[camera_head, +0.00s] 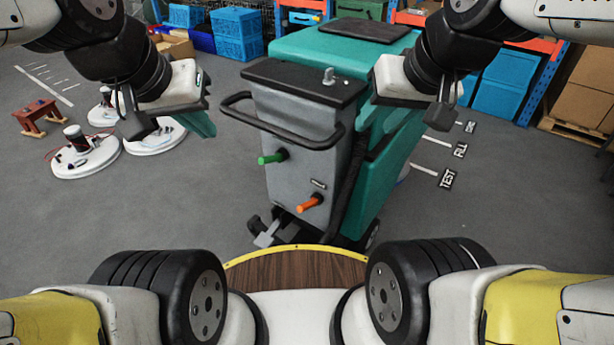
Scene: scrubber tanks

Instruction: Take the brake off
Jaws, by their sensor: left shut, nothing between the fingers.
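A grey and teal scrubber machine (295,125) stands upright in front of me, with a black handle loop (238,109) at its upper left. A green lever (271,158) and an orange lever (309,204) stick out of its grey face. A grey pedal-like part (267,238) sits low at its base; I cannot tell whether it is the brake. My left gripper (203,122) is shut and empty, left of the handle and apart from it. My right gripper (366,115) is in front of the teal body at the right; its finger gap is unclear.
White round pads (88,158) and a small red-brown stool (38,118) are on the floor at left. Blue crates (236,35) and cardboard boxes (590,85) stand at the back.

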